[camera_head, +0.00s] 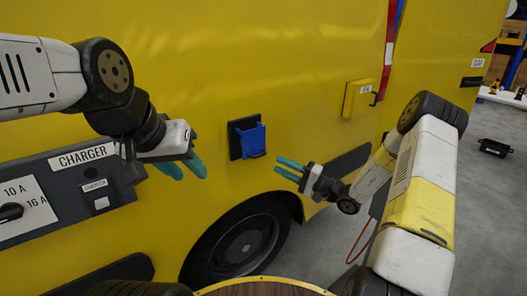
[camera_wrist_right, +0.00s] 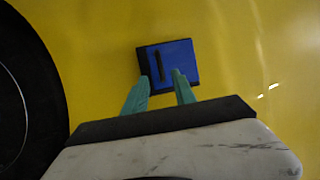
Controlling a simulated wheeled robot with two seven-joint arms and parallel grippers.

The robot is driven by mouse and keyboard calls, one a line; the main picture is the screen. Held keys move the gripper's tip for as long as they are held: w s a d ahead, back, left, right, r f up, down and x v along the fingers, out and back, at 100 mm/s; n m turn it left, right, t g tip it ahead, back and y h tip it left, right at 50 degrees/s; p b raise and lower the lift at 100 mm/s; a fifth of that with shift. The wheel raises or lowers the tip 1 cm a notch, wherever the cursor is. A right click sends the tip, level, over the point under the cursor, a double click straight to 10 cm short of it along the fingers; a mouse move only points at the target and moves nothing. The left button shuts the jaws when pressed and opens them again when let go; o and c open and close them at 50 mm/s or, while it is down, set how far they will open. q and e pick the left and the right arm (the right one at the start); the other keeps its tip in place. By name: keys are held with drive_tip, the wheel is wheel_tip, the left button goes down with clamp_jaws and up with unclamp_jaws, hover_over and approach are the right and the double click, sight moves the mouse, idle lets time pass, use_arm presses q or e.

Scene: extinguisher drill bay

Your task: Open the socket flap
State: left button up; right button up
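The blue socket flap (camera_head: 251,139) sits on a dark backing plate (camera_head: 234,142) on the side of the yellow vehicle. It also shows in the right wrist view (camera_wrist_right: 182,58), with a dark narrow bar or slot on its face. I cannot tell how far the flap is open. My right gripper (camera_head: 277,167) is open and empty, just below and right of the socket, apart from it in the head view. In the right wrist view its teal fingers (camera_wrist_right: 161,76) overlap the socket's lower edge. My left gripper (camera_head: 193,172) is open and empty, left of and below the socket.
A charger panel (camera_head: 65,190) with a dial is at the left. A black wheel (camera_head: 240,243) lies below the socket. A small yellow box (camera_head: 359,98) is on the vehicle to the right. A round wooden top (camera_head: 262,289) is at the bottom. Grey floor opens at the right.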

sight(257, 145)
drive_tip(key=x, duration=0.7)
drive_tip(key=shift+w+a, duration=0.15)
drive_tip(key=shift+a, duration=0.15)
clamp_jaws()
idle(1.1)
